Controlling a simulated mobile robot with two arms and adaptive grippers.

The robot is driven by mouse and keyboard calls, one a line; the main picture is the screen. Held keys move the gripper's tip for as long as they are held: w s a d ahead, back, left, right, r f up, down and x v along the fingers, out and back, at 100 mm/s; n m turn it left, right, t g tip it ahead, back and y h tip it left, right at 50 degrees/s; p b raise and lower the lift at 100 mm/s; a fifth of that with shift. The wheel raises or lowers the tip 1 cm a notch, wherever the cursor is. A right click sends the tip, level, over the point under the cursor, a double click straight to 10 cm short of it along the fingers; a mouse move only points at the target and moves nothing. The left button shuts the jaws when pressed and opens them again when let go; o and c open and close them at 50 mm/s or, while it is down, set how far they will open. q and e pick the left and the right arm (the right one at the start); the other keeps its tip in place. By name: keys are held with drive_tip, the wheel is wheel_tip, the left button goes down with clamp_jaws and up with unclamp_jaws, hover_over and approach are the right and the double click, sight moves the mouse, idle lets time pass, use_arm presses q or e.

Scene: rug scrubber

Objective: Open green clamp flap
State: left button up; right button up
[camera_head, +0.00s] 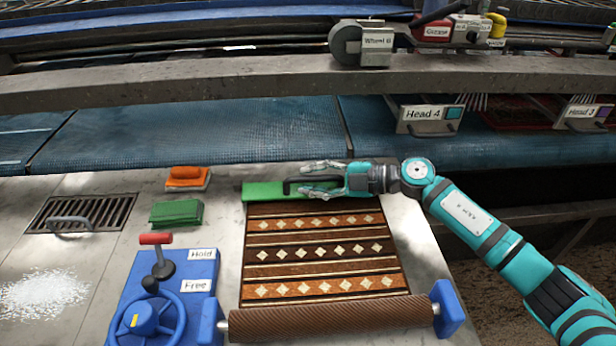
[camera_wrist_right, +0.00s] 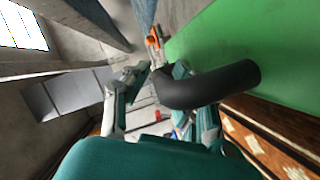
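The green clamp flap (camera_head: 262,191) lies along the far edge of the patterned rug (camera_head: 320,250). Its dark curved handle (camera_head: 291,186) sits on top. My right gripper (camera_head: 320,179) reaches in from the right over the flap, its fingers apart above and below the handle. In the right wrist view the green flap (camera_wrist_right: 240,45) fills the upper right. The black handle (camera_wrist_right: 215,86) bends in towards the fingers of my right gripper (camera_wrist_right: 155,90); I cannot tell whether they touch it. The flap looks flat on the rug. My left gripper is not in view.
A blue crank unit (camera_head: 145,300) with a red-topped lever (camera_head: 156,240) stands front left, beside a brown roller (camera_head: 330,318). A green block (camera_head: 176,213) and an orange-topped brush (camera_head: 187,178) lie left of the flap. A grey beam (camera_head: 250,80) crosses behind.

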drive_tip(key=shift+w+a+f, duration=0.15)
drive_tip(key=shift+a, duration=0.35)
clamp_jaws()
